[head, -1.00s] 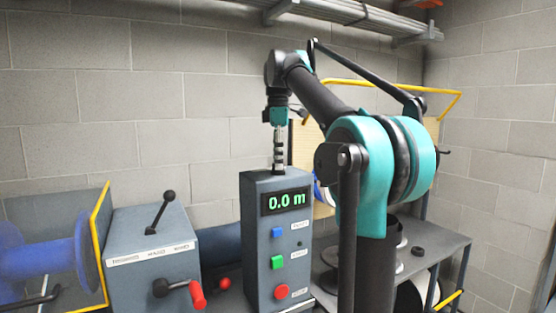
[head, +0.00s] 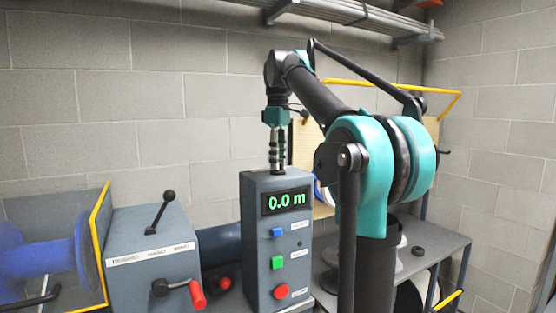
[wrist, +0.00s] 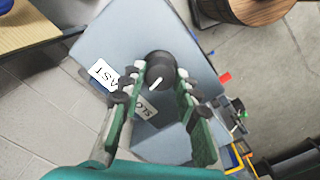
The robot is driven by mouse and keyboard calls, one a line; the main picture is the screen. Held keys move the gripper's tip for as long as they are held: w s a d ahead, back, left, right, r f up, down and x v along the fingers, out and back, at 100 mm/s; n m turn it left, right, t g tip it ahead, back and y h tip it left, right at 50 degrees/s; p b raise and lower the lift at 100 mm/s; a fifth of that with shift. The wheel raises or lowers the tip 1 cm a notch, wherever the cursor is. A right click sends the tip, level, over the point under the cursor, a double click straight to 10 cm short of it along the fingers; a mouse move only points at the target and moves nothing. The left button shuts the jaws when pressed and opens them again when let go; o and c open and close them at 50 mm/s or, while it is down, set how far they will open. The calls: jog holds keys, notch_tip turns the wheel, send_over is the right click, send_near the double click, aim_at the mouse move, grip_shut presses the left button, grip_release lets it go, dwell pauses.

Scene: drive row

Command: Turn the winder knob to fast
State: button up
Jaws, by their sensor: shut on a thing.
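The winder knob (wrist: 159,66) is round and black with a white pointer line. It stands on top of the grey console (head: 258,240), whose display reads 0.0 m. In the wrist view the pointer slants to the lower left. The "FAST" label (wrist: 103,74) lies left of the knob, partly hidden by a finger; the "SLOW" label (wrist: 145,108) lies below it, also partly covered. My gripper (head: 277,168) points straight down over the console top. Its fingers (wrist: 159,78) are shut on the knob, one on each side.
The console front has a blue button (head: 278,232), a green button (head: 278,262) and a red button (head: 281,292). A grey lever box (head: 150,255) with a red-handled crank stands to the left. A metal shelf (head: 350,12) hangs on the wall above.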

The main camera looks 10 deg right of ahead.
jog(key=m, duration=0.5)
jog(key=shift+m, duration=2.5)
jog(key=o, duration=1.2)
jog(key=shift+c, duration=0.2)
notch_tip(320, 180, up, 12)
